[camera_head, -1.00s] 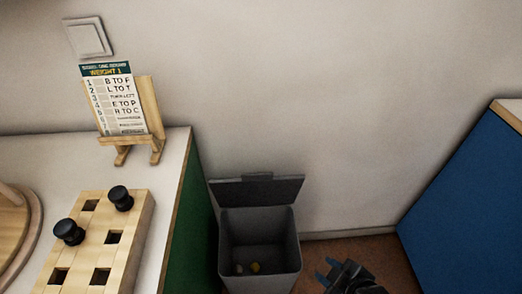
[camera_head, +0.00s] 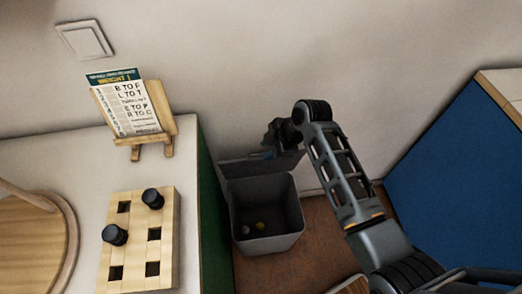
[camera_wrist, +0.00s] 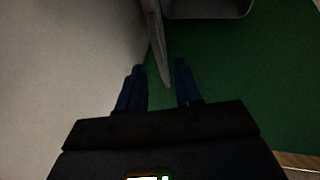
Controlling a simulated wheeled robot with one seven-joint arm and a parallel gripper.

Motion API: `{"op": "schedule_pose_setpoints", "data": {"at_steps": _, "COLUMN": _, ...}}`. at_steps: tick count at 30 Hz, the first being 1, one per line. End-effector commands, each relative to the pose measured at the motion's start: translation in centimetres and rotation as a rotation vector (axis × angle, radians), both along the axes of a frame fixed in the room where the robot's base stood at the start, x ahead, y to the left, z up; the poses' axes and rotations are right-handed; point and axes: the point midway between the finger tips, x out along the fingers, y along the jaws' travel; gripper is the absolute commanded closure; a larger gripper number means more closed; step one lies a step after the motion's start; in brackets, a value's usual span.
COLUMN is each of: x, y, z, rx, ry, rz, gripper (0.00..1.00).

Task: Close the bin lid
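The grey bin (camera_head: 268,242) stands on the floor beside the counter, with a few small light and yellow bits inside. Its lid (camera_head: 236,172) stands up open at the back rim, partly hidden by my gripper (camera_head: 264,155). In the wrist view, my gripper (camera_wrist: 160,68) has its two blue fingers apart. The lid (camera_wrist: 156,45) shows there as a thin grey strip seen nearly edge-on, reaching into the gap between the fingers. I cannot tell whether a finger touches it. Part of the bin's rim (camera_wrist: 208,16) shows at the top.
The white counter (camera_head: 60,155) with a green side (camera_head: 211,220) is left of the bin. A wall is behind, and a blue cabinet (camera_head: 440,170) stands at right.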

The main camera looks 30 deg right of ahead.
Motion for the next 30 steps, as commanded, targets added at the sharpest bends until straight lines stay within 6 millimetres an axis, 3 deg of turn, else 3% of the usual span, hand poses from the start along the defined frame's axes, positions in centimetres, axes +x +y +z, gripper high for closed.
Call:
{"op": "schedule_pose_setpoints", "data": {"at_steps": 9, "x": 1.4, "y": 1.1, "z": -3.5, "rx": 0.0, "ry": -0.001, "rz": -0.001, "gripper": 0.65}}
{"op": "schedule_pose_setpoints", "data": {"at_steps": 20, "x": 1.6, "y": 1.2, "z": -3.9, "rx": 0.0, "ry": -0.002, "rz": -0.002, "gripper": 0.65}}
{"op": "schedule_pose_setpoints", "data": {"at_steps": 30, "x": 1.5, "y": 1.2, "z": -3.9, "rx": 0.0, "ry": -0.002, "rz": -0.002, "gripper": 0.98}}
